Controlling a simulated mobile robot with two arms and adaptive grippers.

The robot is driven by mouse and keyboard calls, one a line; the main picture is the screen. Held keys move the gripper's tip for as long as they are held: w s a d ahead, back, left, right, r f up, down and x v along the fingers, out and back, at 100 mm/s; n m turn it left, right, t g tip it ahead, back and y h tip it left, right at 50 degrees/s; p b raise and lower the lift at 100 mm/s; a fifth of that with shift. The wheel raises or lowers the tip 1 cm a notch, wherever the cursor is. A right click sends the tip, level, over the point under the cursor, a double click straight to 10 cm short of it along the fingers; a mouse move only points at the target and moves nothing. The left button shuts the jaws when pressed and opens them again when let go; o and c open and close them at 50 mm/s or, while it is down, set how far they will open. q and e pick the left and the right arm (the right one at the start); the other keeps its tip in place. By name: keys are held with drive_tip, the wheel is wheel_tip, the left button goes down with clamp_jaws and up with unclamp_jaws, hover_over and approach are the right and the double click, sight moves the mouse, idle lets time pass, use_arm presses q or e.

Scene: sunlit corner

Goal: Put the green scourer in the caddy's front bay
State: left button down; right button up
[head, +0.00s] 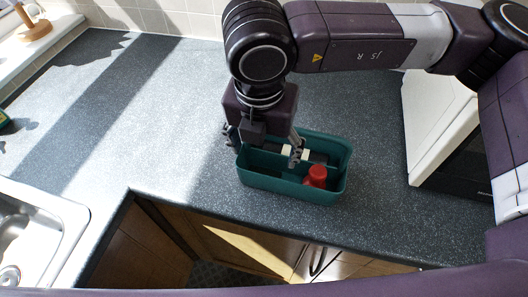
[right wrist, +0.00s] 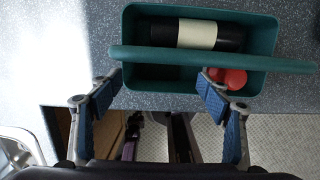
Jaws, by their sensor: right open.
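The teal caddy (head: 258,184) stands upright on the counter near its front edge. It also shows in the right wrist view (right wrist: 262,35), with a bar running across it lengthwise. My right gripper (head: 264,146) is open over the caddy's left part, pointing down. In the right wrist view its fingertips (right wrist: 158,88) are wide apart near the caddy's front side, with nothing between them. I cannot make out the green scourer in either view. My left gripper is not in view.
In the caddy, a dark bottle with a cream label (right wrist: 197,34) lies at the back and a red object (right wrist: 235,79) is at the front. A sink (head: 30,235) is at left, a white appliance (head: 428,125) at right. A green item (head: 4,119) is cut off at the left edge. The middle counter is clear.

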wheel_tip(320, 180, up, 10)
drive_tip(key=s+b, duration=0.1)
drive_tip(key=shift+s+a, duration=0.2)
drive_tip(key=shift+s, duration=0.2)
